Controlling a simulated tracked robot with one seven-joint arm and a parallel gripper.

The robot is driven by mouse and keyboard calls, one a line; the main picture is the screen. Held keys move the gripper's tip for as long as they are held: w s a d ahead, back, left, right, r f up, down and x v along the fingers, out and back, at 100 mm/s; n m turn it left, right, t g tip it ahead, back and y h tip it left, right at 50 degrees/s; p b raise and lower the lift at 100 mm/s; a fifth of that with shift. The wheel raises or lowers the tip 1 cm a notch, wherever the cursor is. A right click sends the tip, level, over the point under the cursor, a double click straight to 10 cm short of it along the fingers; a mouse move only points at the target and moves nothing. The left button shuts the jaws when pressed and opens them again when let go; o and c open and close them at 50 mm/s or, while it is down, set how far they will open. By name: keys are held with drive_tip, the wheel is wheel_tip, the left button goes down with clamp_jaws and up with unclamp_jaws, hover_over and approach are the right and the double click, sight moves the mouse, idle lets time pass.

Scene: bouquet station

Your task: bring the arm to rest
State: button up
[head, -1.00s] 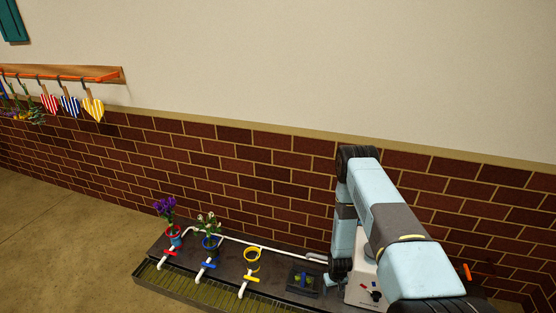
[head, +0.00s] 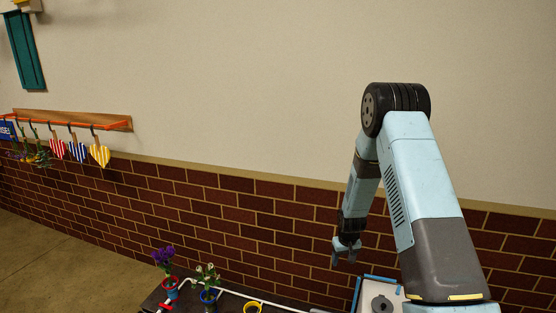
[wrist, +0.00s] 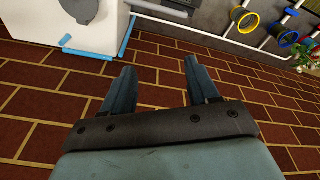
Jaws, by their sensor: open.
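My gripper (head: 347,257) hangs from my raised, bent arm in front of the brick wall (head: 240,215), at the right of the head view. In the wrist view its two blue-grey fingers (wrist: 155,85) stand well apart with nothing between them. The gripper is open and empty. It is apart from the white box (head: 382,298) near it, which also shows at the top left of the wrist view (wrist: 100,25).
A dark bench (head: 235,301) holds a purple-flowered pot (head: 165,262), a white-flowered pot (head: 207,280) and a yellow ring (head: 253,307). A wall rack (head: 80,120) with heart-shaped tags (head: 99,156) hangs at left. The plain wall above is clear.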

drive_tip(key=s+r+t, duration=0.1)
drive_tip(key=s+r, duration=0.3)
drive_tip(key=r, duration=0.7)
drive_tip(key=s+r, duration=0.4)
drive_tip(key=r, duration=0.7)
drive_tip(key=s+r+t, duration=0.1)
drive_tip(key=s+r, duration=0.2)
drive_tip(key=r, duration=0.8)
drive_tip(key=s+r, duration=0.4)
drive_tip(key=s, duration=0.5)
drive_tip(key=s+a+r+m+t, duration=0.1)
drive_tip(key=s+r, duration=0.4)
drive_tip(key=s, duration=0.4)
drive_tip(key=s+r, duration=0.4)
drive_tip(key=s, duration=0.5)
drive_tip(key=shift+s+a+r+t, duration=0.15)
drive_tip(key=shift+s+r+t, duration=0.05)
drive_tip(key=shift+s+t, duration=0.1)
idle(1.7)
